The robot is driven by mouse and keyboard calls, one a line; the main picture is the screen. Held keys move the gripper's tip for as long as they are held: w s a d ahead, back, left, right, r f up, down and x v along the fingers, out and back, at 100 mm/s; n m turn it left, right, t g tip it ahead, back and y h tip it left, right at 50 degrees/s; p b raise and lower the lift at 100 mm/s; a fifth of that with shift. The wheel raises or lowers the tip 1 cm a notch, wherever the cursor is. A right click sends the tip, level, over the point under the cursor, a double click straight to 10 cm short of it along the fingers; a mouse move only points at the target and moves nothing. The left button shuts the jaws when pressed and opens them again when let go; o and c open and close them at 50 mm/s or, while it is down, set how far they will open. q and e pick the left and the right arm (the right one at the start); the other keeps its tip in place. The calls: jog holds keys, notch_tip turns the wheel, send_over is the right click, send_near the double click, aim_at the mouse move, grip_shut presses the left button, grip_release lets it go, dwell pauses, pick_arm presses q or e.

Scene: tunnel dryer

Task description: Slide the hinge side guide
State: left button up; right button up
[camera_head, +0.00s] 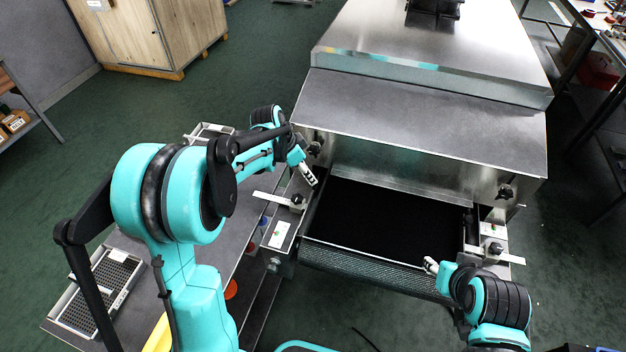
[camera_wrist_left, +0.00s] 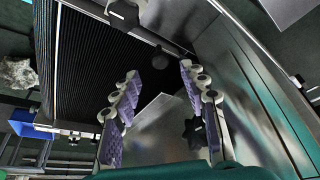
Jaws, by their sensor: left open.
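The tunnel dryer's black belt (camera_head: 385,215) runs between two side guides. The left guide has a pale flat bar (camera_head: 272,197) and a black knob (camera_head: 298,199). The right guide has a similar bar (camera_head: 510,258) and knob (camera_head: 495,248). I cannot tell which is the hinge side. My left gripper (camera_head: 309,176) is over the belt's left edge, above and beside the left knob. In the left wrist view my left gripper (camera_wrist_left: 160,73) is open and empty, its purple pads apart. A black star knob (camera_wrist_left: 192,133) shows beyond the fingers. My right gripper (camera_head: 431,266) is at the belt's front right; its opening is unclear.
The metal dryer hood (camera_head: 425,120) rises behind the belt, with more black knobs (camera_head: 505,191) on its front. A grey bench (camera_head: 225,265) with a mesh tray (camera_head: 100,288) stands at left. Wooden cabinets (camera_head: 150,35) stand at the back left.

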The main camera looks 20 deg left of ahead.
pick_arm(q)
jog(key=shift+b+x, duration=0.7)
jog(key=shift+x, duration=1.7)
grip_shut()
